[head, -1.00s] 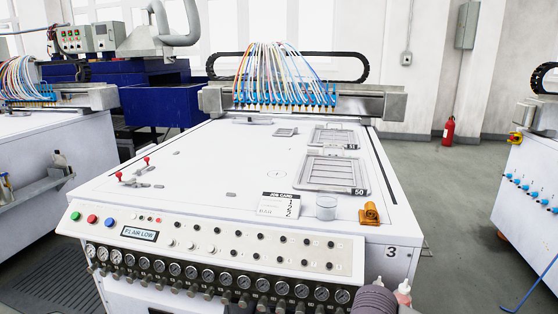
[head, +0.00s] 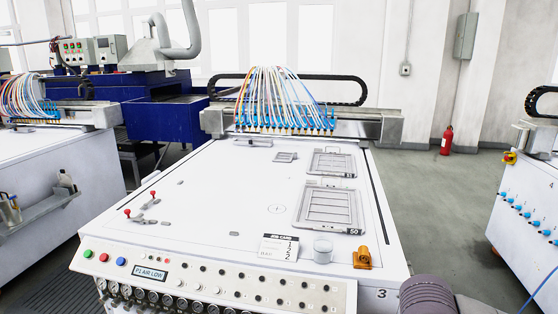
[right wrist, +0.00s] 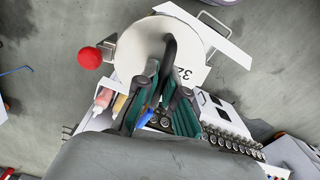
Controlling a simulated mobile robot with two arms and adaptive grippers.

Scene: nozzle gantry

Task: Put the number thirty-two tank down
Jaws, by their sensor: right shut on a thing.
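The number thirty-two tank (right wrist: 145,48) shows in the right wrist view as a round white lid with a black handle and a label reading 32 on its right. A red ball-shaped knob (right wrist: 90,58) sticks out at its left. My right gripper (right wrist: 165,75) is shut on the black handle, and the tank hangs from it with grey floor around it. The tank's body below the lid is mostly hidden. In the head view only part of my right arm (head: 428,294) shows at the bottom right; the tank is out of that view. My left gripper is not in view.

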